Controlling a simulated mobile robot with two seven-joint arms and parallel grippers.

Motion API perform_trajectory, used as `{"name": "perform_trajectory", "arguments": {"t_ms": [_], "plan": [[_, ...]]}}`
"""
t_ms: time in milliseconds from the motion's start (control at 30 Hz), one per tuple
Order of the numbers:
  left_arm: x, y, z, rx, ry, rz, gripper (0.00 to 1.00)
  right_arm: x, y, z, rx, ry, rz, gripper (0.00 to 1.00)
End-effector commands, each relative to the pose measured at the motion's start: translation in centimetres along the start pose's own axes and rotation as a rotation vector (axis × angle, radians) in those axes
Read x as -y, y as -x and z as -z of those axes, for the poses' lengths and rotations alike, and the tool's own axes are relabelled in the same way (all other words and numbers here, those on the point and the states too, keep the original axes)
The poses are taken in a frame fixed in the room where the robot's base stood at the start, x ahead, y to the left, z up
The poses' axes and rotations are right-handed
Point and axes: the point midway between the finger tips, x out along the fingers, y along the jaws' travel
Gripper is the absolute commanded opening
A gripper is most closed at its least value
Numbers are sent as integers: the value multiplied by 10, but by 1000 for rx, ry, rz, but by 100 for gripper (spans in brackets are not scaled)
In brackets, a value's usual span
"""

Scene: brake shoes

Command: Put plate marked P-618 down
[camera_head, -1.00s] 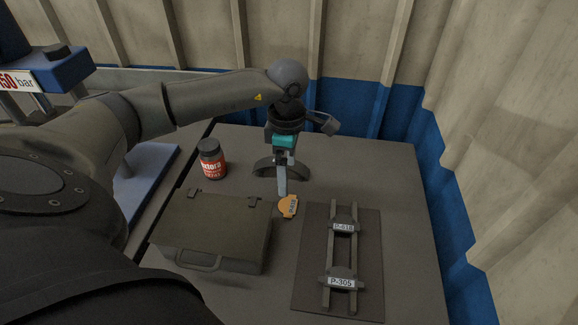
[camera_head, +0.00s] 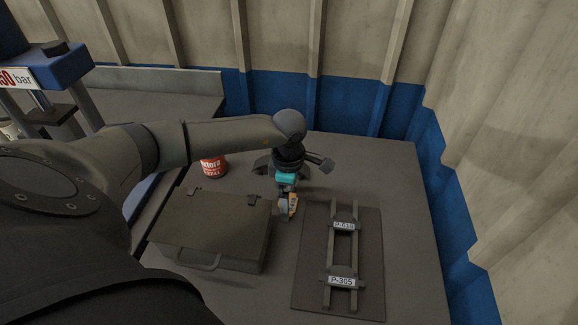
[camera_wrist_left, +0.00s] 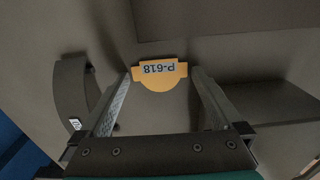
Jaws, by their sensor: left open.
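The orange plate marked P-618 (camera_head: 293,204) is at the table's middle, right of the case. In the left wrist view the plate (camera_wrist_left: 160,76) is between my fingertips, its label upside down, its rounded edge toward my palm. My left gripper (camera_head: 286,211) is low over the table at the plate and partly hides it. Its fingers (camera_wrist_left: 162,84) are apart, one at each end of the plate. I cannot tell whether they touch it. Two rails on a dark mat (camera_head: 311,288) carry labels P-618 (camera_head: 344,226) and P-305 (camera_head: 342,282). My right gripper is out of view.
A closed case (camera_head: 215,225) stands just left of the plate. A red-labelled jar (camera_head: 213,166) is behind it, partly hidden by my arm. A dark curved shoe (camera_wrist_left: 72,97) lies near the gripper. The table's right strip is clear.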

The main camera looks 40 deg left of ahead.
Motion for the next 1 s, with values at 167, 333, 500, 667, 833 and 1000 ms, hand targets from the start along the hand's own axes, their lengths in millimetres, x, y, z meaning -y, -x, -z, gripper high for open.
{"name": "perform_trajectory", "arguments": {"t_ms": [167, 333, 500, 667, 833, 1000], "plan": [[0, 0, 0, 0, 1, 0, 100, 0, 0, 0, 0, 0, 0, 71], [0, -2, 0, 0, 1, 0, 100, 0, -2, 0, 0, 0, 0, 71], [0, -1, 0, 0, 1, 0, 81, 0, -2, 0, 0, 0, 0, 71], [0, -1, 0, 0, 1, 0, 63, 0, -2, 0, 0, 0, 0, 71], [0, -1, 0, 0, 1, 0, 44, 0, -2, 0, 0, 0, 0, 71], [0, -1, 0, 0, 1, 0, 25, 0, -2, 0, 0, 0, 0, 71]]}}
